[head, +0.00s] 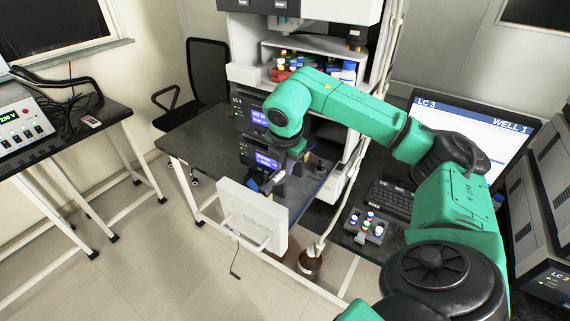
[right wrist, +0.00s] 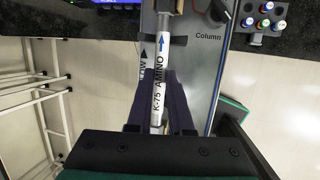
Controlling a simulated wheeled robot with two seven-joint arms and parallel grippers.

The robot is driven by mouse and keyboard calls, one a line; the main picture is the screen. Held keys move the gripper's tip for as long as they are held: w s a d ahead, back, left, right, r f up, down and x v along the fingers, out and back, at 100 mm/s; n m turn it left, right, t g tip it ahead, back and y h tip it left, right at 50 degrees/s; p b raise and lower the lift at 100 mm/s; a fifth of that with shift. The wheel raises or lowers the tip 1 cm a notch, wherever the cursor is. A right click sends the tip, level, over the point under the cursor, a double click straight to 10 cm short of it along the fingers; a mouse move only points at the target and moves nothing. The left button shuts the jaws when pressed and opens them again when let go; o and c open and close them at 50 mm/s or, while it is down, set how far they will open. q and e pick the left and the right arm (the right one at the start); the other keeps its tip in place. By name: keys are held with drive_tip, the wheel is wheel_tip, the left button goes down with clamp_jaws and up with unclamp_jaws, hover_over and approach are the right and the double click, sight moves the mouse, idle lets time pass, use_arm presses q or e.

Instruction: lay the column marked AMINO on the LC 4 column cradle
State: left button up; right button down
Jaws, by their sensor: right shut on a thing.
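The AMINO column (right wrist: 158,92), a slim tube with a white label reading K-75 AMINO and a blue arrow, lies between the dark fingers of my right gripper (right wrist: 160,105) in the right wrist view. The gripper is shut on it. In the head view my right gripper (head: 266,184) is at the front of the LC 4 stack (head: 251,118), above the open white door. A dark clip (right wrist: 179,41) shows beside the column's far end; I cannot tell whether the column touches it. A second white label with a black arrow (right wrist: 143,64) is partly hidden on the left. My left gripper is not in view.
The open white door (head: 252,220) hangs in front of the stack. A panel marked Column (right wrist: 206,60) lies right of the held column. A vial rack (head: 366,227), keyboard (head: 388,197) and LC 3 monitor (head: 465,135) stand right. Dark bench (head: 200,140) is bare left.

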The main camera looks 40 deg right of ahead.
drive_tip(key=c, duration=0.7)
unclamp_jaws()
drive_tip(key=shift+w, duration=0.15)
drive_tip(key=shift+c, duration=0.2)
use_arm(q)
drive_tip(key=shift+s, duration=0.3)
use_arm(e)
drive_tip(key=shift+r, duration=0.1)
drive_tip(key=shift+s+a+r, duration=0.15)
drive_tip(key=shift+s+r, duration=0.05)
drive_tip(key=shift+r, duration=0.15)
use_arm(q)
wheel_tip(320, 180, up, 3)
drive_tip(key=p, duration=0.3)
use_arm(e)
drive_tip(key=v, duration=1.3)
drive_tip(key=shift+s+r, duration=0.25)
drive_tip(key=shift+r, duration=0.1)
